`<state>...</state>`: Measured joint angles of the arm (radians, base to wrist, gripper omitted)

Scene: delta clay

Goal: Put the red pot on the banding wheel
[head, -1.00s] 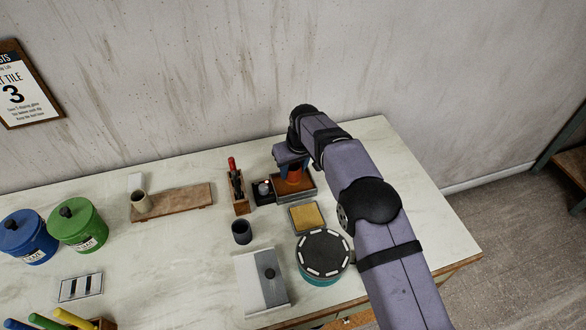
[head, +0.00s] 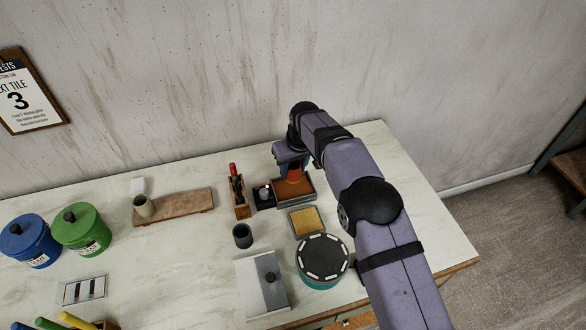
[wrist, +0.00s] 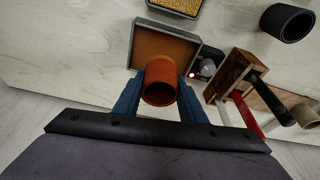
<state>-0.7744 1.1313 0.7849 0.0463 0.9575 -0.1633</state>
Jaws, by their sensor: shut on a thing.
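The red pot (wrist: 160,83) is an orange-red open cylinder, upright in the wrist view. My gripper (wrist: 160,95) has its two blue fingers on either side of the pot and is shut on it. The pot is over or in a shallow brown-floored tray (wrist: 144,42); I cannot tell whether it touches the tray floor. In the head view the red pot (head: 294,172) shows partly below my gripper (head: 292,163). The banding wheel (head: 323,258), a dark round top with white dashes on a teal base, stands nearer the front of the table, apart from the pot.
A yellow sponge tray (head: 307,222) lies between the brown tray and the wheel. A wooden tool holder (head: 240,197), a small dark box (head: 263,197) and a dark grey cup (head: 242,236) stand to the left.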

